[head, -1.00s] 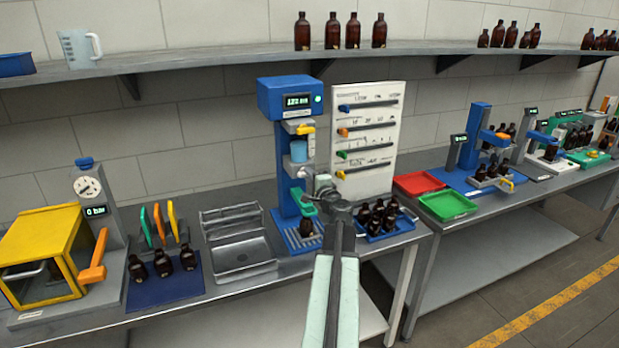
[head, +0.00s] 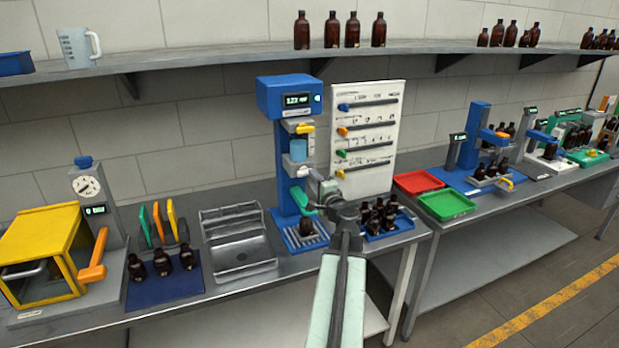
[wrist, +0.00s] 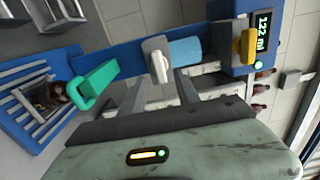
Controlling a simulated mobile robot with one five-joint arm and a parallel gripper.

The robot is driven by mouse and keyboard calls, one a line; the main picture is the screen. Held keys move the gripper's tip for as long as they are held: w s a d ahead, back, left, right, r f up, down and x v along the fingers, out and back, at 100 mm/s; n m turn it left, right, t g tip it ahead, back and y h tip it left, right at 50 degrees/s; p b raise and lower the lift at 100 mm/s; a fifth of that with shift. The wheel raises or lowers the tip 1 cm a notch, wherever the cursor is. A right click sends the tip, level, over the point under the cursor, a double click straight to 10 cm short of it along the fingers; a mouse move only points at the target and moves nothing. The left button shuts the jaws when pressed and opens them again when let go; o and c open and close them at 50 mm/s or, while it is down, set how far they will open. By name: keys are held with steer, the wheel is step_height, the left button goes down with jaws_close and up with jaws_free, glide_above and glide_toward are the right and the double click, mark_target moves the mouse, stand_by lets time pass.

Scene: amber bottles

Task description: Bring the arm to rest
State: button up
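My arm reaches over the bench toward the blue dispensing station (head: 283,150). My gripper (wrist: 160,92) shows two grey fingers standing apart in the wrist view, with nothing seen between their tips but the station behind. In the head view my gripper (head: 325,190) is at the station's right side, near the green lever (head: 302,199). That lever also shows at left in the wrist view (wrist: 92,82). An amber bottle (head: 306,228) stands on the station's slatted base, below the lever. The display (wrist: 262,30) reads about 122 ml.
A blue tray of amber bottles (head: 380,218) stands right of the station, close to my arm. A white panel with coloured sliders (head: 368,140) is behind. A metal bin (head: 240,250) stands left. Red (head: 418,182) and green (head: 446,205) trays lie right. A shelf (head: 220,66) runs above.

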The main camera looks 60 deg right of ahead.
steer(key=v, duration=0.3)
